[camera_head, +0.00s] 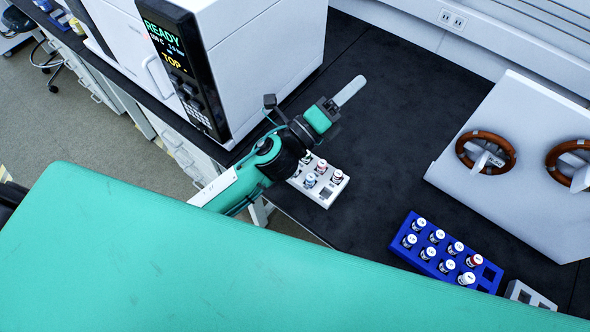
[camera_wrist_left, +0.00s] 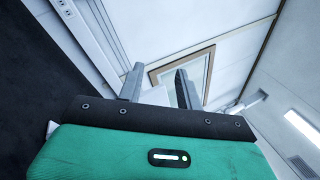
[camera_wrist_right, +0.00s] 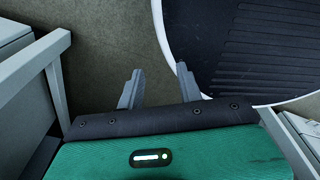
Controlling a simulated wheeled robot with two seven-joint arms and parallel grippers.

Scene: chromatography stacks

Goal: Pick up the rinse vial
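Several white-capped vials stand in a white rack (camera_head: 326,195), one of them a vial with a blue band (camera_head: 310,181). More vials stand in a blue rack (camera_head: 401,251), among them a vial with a red marking (camera_head: 474,260). Labels are too small to tell which is the rinse vial. My left gripper (camera_head: 344,96) is above the bench, past the white rack; its arm hides part of that rack. In the left wrist view its fingers (camera_wrist_left: 158,88) are apart and appear empty. My right gripper (camera_wrist_right: 159,88) is open and empty over the floor.
A white instrument (camera_head: 255,50) with a READY display stands left of my left arm. A sloped white panel (camera_head: 510,165) with two brown rings is at right. A small grey-white rack (camera_head: 530,295) is beside the blue rack. The dark bench (camera_head: 385,150) between is clear.

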